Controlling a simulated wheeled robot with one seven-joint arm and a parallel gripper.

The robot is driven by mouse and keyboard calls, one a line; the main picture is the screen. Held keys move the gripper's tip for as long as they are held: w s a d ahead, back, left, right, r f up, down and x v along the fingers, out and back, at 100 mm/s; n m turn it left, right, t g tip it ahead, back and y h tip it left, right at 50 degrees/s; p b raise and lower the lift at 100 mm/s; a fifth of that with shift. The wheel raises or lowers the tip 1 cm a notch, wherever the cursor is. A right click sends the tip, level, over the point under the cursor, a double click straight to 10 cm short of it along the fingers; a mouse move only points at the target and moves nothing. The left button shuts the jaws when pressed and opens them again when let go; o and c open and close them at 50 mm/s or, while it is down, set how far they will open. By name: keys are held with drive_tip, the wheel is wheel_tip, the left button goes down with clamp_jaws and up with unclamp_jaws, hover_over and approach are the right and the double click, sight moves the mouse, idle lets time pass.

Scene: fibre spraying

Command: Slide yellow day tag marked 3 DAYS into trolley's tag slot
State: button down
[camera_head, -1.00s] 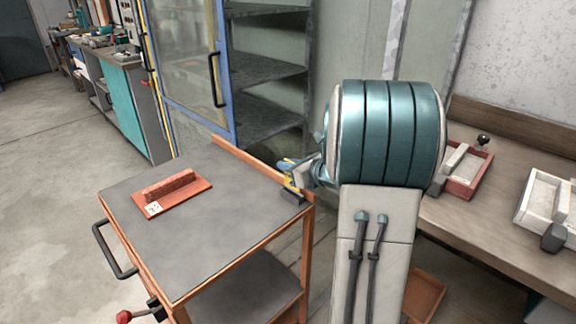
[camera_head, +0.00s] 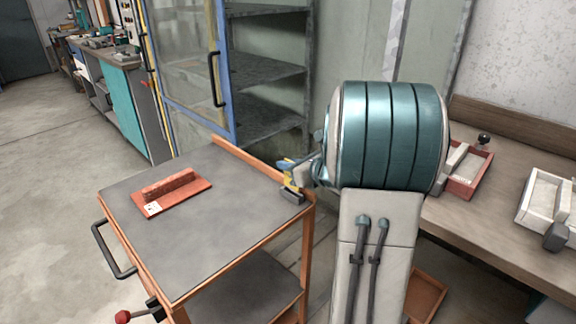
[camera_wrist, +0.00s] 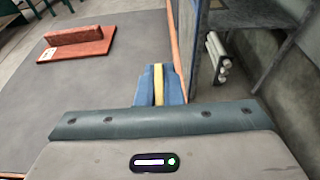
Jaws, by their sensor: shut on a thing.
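My gripper (camera_head: 286,166) has blue fingers and is shut on the yellow day tag (camera_head: 290,184) over the far right corner of the trolley. In the wrist view the tag is a narrow yellow strip (camera_wrist: 158,85) between the blue fingers (camera_wrist: 150,86); its marking cannot be read. The trolley (camera_head: 205,240) has a grey top and an orange frame. A small dark block (camera_head: 292,197), which looks like the tag slot, sits at that corner just below the tag. I cannot tell whether the tag's lower edge is inside it.
A red-brown board with a raised bar (camera_head: 178,191) and a white label lies on the trolley top. An orange lip (camera_head: 245,162) runs along the trolley's far edge. A cabinet with shelves (camera_head: 265,70) stands behind. A wooden bench (camera_head: 480,232) with trays is at right.

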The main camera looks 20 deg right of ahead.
sight(285, 174)
drive_tip(key=shift+f, duration=0.2)
drive_tip(key=shift+f+b, duration=0.35)
drive_tip(key=shift+b, duration=0.15)
drive_tip(key=shift+f+b, duration=1.25)
drive_tip(key=c, duration=1.5)
unclamp_jaws()
drive_tip(key=p+v, duration=0.1)
drive_tip(key=v, duration=1.3)
drive_tip(key=shift+p, duration=0.4)
